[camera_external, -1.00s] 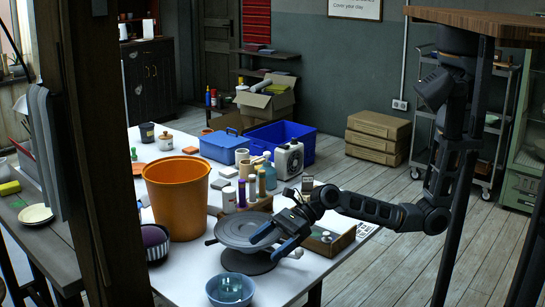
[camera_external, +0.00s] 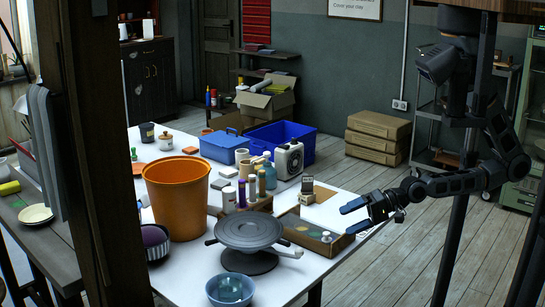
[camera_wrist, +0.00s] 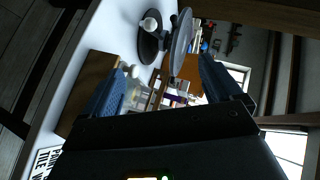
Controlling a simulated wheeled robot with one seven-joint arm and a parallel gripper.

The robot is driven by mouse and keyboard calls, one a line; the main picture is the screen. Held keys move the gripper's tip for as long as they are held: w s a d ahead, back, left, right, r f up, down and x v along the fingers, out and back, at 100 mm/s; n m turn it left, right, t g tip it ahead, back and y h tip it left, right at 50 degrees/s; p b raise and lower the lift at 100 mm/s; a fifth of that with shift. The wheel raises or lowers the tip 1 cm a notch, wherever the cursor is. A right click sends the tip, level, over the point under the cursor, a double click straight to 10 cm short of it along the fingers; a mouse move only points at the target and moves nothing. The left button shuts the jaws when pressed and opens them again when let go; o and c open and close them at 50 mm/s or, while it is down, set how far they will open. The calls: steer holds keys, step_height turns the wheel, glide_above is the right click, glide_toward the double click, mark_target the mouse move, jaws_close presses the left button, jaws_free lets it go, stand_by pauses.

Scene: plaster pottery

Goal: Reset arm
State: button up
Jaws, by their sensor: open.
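My gripper (camera_external: 350,217) is open and empty, past the right edge area of the white table (camera_external: 305,268) in the external view. Its two blue fingers point left toward the table. In the wrist view the open fingers of my gripper (camera_wrist: 160,85) frame the table, with nothing between them. The grey pottery wheel (camera_external: 248,232) stands on the table to the left of my gripper, apart from it. The wheel also shows at the top of the wrist view (camera_wrist: 180,40), turned on its side.
A wooden box (camera_external: 312,236) lies close to my gripper at the table's right edge. An orange bucket (camera_external: 177,200), a blue bowl (camera_external: 230,290) and several bottles stand on the table. Cardboard boxes (camera_external: 377,135) are stacked by the wall.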

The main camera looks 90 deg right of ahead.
steer(key=s+r+n+t+h+p, duration=0.1)
steer(key=s+r+n+p, duration=0.2)
steer(key=s+r+n, duration=1)
steer(key=s, duration=0.3)
steer(key=shift+d+r+h, duration=0.3)
steer(key=shift+r, duration=0.05)
